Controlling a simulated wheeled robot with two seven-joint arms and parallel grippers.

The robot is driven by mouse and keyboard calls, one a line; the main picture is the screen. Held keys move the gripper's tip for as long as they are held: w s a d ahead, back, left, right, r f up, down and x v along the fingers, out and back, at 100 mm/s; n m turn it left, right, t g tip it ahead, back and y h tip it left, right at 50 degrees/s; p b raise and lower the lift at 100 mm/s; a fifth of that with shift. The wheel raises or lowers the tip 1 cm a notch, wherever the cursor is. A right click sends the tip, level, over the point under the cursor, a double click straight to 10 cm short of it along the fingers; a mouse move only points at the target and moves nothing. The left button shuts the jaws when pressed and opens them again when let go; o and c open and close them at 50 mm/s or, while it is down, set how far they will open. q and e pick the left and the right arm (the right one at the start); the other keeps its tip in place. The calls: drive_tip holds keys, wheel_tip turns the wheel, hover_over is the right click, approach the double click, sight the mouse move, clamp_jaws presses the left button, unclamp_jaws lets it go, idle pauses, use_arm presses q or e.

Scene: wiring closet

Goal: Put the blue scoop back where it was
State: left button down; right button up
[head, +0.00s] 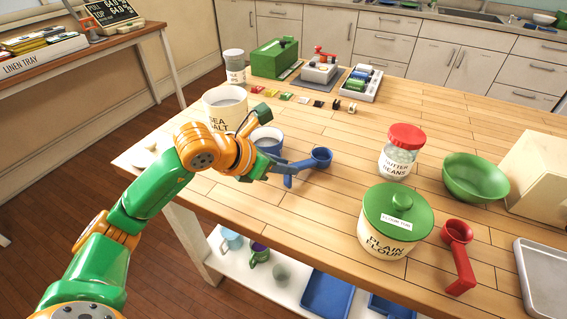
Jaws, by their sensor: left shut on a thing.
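The blue scoop (320,158) is in my left gripper (270,168), above the wooden table near its front left edge. The scoop's cup points right; part of its handle is hidden at the jaws. My left gripper is shut on it. Just behind the gripper stands a blue mug (268,135), partly hidden by it. An open canister marked SEA SALT (224,104) stands behind my left wrist, with pale contents in view. A red scoop (458,257) lies at the right, beside the green-lidded PLAIN FLOUR canister (388,240). My right gripper is out of view.
A red-lidded jar (398,160), a green bowl (475,178) and a metal tray (540,285) are on the right. Small coloured blocks (287,96) and a green box (274,58) are toward the back. The table's middle is clear. Mugs and blue trays (328,293) are on the lower shelf.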

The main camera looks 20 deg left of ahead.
use_arm(q)
drive_tip(key=shift+f, duration=0.1)
drive_tip(key=shift+f+b, duration=0.25)
drive_tip(key=shift+b, duration=0.1)
drive_tip(key=c, duration=0.7)
unclamp_jaws()
drive_tip(key=shift+r, duration=0.1)
drive_tip(key=shift+r, duration=0.1)
drive_tip(key=shift+s+r+p, duration=0.1)
drive_tip(key=shift+r+p, duration=0.15)
drive_tip(key=shift+p, duration=0.1)
drive_tip(key=b+v, duration=0.2)
drive_tip(key=v, duration=0.9)
drive_tip(key=shift+s, duration=0.35)
drive_tip(key=shift+r, duration=0.1)
